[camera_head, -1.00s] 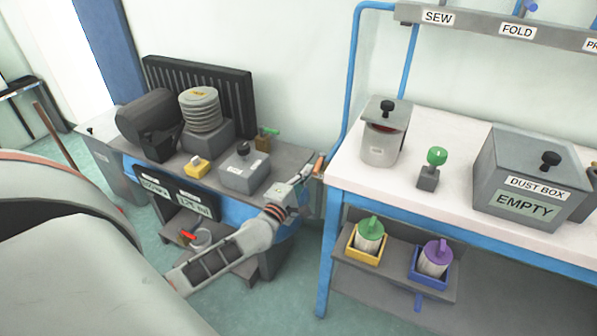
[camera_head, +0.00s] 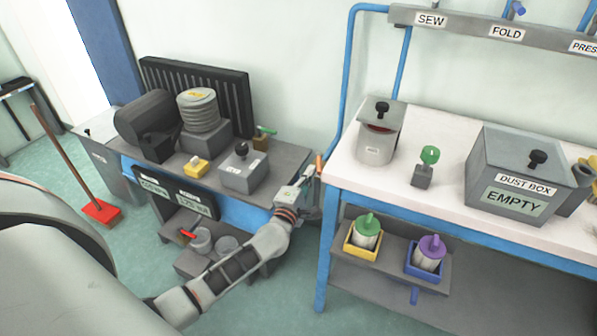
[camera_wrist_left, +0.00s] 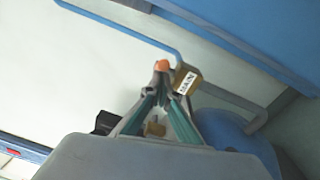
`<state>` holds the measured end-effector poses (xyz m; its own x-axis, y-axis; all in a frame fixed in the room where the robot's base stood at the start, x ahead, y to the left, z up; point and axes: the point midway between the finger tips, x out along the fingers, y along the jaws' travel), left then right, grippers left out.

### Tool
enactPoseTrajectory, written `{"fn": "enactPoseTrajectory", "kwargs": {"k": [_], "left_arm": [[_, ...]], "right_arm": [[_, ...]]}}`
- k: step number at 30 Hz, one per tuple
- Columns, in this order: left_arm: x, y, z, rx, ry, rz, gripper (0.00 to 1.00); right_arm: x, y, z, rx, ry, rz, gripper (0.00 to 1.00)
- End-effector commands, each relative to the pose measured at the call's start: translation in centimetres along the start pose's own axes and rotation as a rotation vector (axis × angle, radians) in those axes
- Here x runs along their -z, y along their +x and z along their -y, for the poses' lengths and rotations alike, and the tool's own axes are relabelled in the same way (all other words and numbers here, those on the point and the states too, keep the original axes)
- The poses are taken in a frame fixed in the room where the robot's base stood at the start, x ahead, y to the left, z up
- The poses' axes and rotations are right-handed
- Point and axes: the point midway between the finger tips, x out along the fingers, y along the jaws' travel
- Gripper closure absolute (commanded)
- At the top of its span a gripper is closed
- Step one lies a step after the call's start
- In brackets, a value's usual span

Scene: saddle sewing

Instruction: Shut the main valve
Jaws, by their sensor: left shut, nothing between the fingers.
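The main valve appears to be the brass block with a white label (camera_wrist_left: 187,80) in the left wrist view; the label is too blurred to read surely. An orange handle end (camera_wrist_left: 161,65) shows beside it, right at my left fingertips. In the head view the orange handle (camera_head: 319,163) stands upright at the left edge of the white table. My left gripper (camera_head: 308,178) is shut and empty, with its tips close to the handle; I cannot tell whether they touch. Its fingers also show in the left wrist view (camera_wrist_left: 160,88). My right gripper is not in view.
A grey box with a black knob (camera_head: 243,170) is left of my gripper. The white table (camera_head: 345,178) is close on the right, with a blue pipe (camera_head: 347,90) behind.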

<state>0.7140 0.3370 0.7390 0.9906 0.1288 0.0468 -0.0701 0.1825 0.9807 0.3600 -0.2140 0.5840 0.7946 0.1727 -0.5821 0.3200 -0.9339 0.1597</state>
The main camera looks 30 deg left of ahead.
Motion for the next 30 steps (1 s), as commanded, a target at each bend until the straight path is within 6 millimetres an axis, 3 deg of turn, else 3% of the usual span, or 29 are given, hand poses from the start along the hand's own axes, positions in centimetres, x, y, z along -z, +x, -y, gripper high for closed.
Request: {"fn": "enactPoseTrajectory", "kwargs": {"k": [12, 30], "left_arm": [[-2.6, 0.5, 0.4, 0.000, -0.001, 0.004, 1.00], [-3.3, 0.8, 0.7, 0.000, 0.000, 0.004, 1.00]], "right_arm": [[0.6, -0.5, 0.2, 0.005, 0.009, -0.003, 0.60], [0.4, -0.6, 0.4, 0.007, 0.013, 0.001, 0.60]]}}
